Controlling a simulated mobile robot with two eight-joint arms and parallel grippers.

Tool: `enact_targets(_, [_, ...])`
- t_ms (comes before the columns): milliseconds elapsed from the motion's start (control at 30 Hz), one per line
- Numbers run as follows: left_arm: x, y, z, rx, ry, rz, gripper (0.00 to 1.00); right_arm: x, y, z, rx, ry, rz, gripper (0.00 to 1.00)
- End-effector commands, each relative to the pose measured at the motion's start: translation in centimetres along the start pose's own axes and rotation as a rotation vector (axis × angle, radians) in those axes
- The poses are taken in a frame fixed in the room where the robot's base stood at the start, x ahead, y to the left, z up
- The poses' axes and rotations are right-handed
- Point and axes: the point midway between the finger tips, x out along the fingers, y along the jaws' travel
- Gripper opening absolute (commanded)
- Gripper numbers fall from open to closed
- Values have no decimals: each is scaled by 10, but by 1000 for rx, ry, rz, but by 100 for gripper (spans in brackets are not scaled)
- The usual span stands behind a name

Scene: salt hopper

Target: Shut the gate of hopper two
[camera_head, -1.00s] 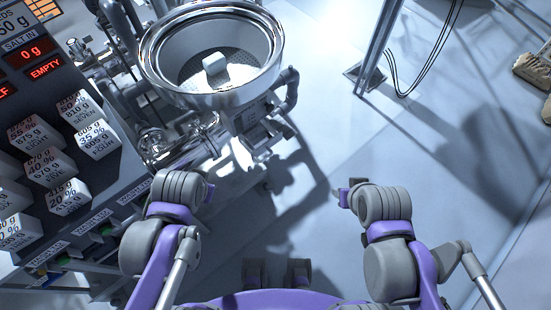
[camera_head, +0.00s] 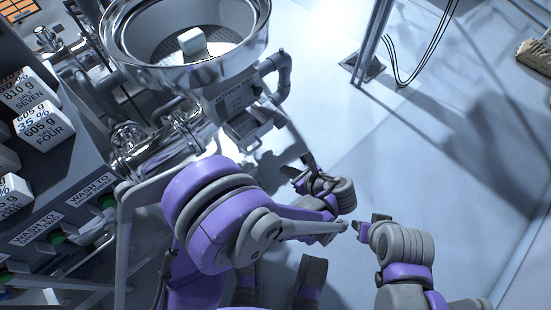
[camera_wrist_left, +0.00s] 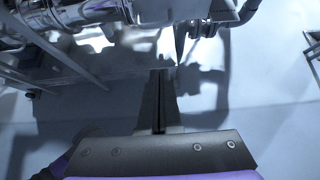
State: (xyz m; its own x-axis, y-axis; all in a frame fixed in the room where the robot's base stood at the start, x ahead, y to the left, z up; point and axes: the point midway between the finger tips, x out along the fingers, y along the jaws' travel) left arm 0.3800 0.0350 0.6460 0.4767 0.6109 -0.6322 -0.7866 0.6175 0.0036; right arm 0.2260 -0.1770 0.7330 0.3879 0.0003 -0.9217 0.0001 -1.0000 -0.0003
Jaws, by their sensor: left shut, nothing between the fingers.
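The hopper (camera_head: 190,70) is a shiny metal bowl with a perforated bottom and a white block (camera_head: 194,42) in it. Below its right side hangs a grey box (camera_head: 242,98) with a label too small to read surely. A thin pointed dark piece hangs under the hopper in the left wrist view (camera_wrist_left: 180,42); I cannot tell whether it is the gate's handle. My left gripper (camera_head: 303,172) is below and right of the box, shut and empty.
A dark rack at left holds several labelled white blocks (camera_head: 40,125) above green-marked "WASH TO" slots. Pipes (camera_head: 165,140) run beneath the hopper. A metal post (camera_head: 372,40) and hanging cables stand at upper right, with a brush (camera_head: 536,55) beyond.

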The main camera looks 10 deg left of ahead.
Motion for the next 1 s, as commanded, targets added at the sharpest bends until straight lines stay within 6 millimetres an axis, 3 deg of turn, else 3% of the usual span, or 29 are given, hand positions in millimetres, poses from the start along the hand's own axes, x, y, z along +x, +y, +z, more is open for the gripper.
enact_targets(167, [26, 0, 0, -4, 0, 4, 0, 6, 0, 2, 0, -2, 0, 45])
enact_targets(533, [103, 1, 2, -6, 2, 4, 0, 23, 0, 7, 0, -8, 0, 45])
enact_targets(733, [116, 1, 26, -5, 2, 2, 0, 22, 0, 7, 0, -8, 0, 45])
enact_targets(1000, [122, 0, 32, -4, 2, 0, 0, 23, 0, 7, 0, -8, 0, 45])
